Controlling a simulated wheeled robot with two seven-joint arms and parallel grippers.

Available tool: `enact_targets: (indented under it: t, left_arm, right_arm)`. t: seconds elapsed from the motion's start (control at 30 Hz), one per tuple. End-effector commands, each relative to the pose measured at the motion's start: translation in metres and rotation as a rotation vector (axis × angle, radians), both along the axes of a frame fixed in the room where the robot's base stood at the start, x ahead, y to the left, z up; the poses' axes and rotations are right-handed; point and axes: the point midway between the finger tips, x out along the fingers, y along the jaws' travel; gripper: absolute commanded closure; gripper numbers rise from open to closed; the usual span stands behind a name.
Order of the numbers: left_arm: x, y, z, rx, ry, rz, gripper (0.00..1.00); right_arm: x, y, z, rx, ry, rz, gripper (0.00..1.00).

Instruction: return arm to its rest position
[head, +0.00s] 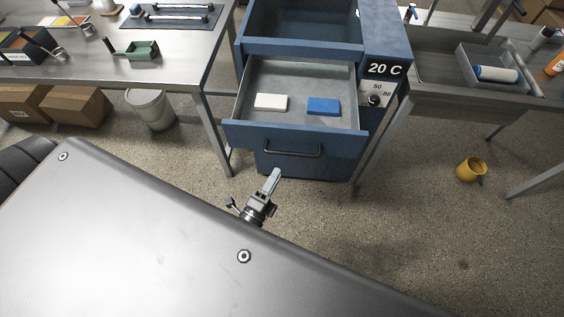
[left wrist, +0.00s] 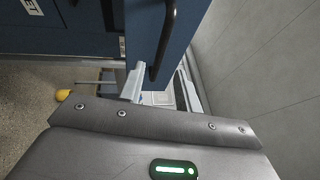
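My left gripper (head: 270,188) points up toward the front of an open blue drawer (head: 240,131) in the head view. It appears apart from the dark drawer handle (head: 293,149), which is just above its fingertips in the picture. In the left wrist view, the fingers of my left gripper (left wrist: 160,85) stand apart with nothing held between them. A dark handle (left wrist: 164,42) on a blue panel shows just beyond them. My right gripper is not in view.
The drawer holds a white block (head: 270,102) and a blue block (head: 324,106). The blue cabinet reads 20 C. A metal table (head: 175,72) stands at left, a bench with a grey tray (head: 440,70) at right. A yellow mug (head: 470,169) is on the floor.

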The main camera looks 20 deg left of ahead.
Motion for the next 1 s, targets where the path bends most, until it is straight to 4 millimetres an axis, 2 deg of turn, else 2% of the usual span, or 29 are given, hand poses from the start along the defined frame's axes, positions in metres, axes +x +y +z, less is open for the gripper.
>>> enact_targets:
  t: [0.2, 0.87, 0.97, 1.0]
  left_arm:
    - [-0.018, 0.002, -0.004, 0.000, 0.000, 0.000, 0.66]
    - [-0.019, 0.002, -0.004, -0.041, 0.006, -0.007, 0.66]
    - [-0.018, -0.002, -0.015, -0.182, 0.068, -0.038, 0.66]
    - [-0.021, -0.005, -0.033, -0.260, 0.135, -0.061, 0.66]
  right_arm:
    - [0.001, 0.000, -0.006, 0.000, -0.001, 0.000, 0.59]
    - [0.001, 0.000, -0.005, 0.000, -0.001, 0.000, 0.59]
    - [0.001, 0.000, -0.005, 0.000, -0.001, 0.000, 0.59]
    - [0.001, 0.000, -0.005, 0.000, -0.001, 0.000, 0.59]
